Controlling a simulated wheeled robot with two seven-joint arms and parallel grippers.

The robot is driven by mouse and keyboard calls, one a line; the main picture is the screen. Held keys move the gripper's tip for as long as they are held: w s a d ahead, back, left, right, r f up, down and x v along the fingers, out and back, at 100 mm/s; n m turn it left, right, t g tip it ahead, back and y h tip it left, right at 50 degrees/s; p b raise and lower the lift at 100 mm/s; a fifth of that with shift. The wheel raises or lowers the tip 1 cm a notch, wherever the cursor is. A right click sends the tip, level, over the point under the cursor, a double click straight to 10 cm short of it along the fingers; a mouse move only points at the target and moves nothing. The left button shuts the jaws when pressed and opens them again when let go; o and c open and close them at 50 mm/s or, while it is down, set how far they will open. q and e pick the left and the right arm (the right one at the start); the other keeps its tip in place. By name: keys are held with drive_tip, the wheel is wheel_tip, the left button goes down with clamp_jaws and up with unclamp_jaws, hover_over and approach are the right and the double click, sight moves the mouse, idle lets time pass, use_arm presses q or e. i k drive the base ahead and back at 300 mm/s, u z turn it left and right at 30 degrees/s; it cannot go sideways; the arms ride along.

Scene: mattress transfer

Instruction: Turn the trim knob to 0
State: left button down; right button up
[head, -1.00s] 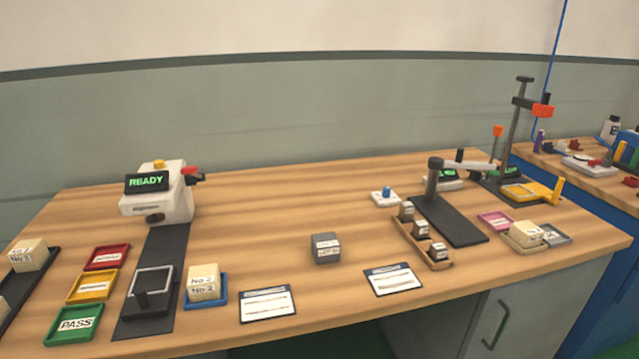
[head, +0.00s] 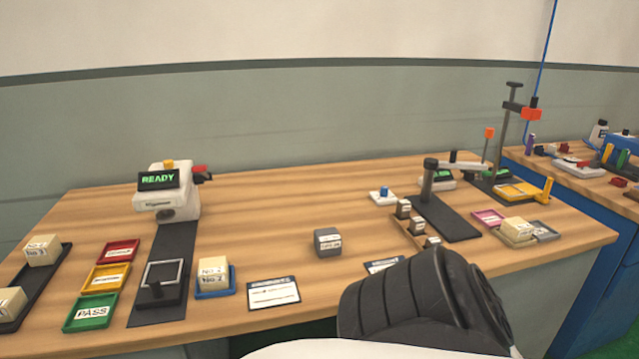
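A white machine (head: 166,195) stands at the back left of the bench, with a screen (head: 159,179) that reads READY. A dark round knob (head: 165,214) sits low on its front, and a red and black part (head: 202,174) sticks out on its right. A small white base with a blue knob (head: 384,190) stands right of the bench's middle. I cannot tell which of these is the trim knob, and no dial marks are readable. A dark ribbed part of my own arm fills the lower right. Neither gripper's fingertips show in the head view.
Red (head: 108,252), yellow (head: 107,278) and green (head: 90,313) trays lie at the left. A grey block (head: 327,242) stands mid-bench. A dark stand (head: 445,217) and a tall post (head: 503,140) stand at the right. My arm hides part of a card (head: 381,265) and the front edge.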

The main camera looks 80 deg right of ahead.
sight(385, 190)
drive_tip(key=k, duration=1.05)
drive_tip(key=z, duration=0.25)
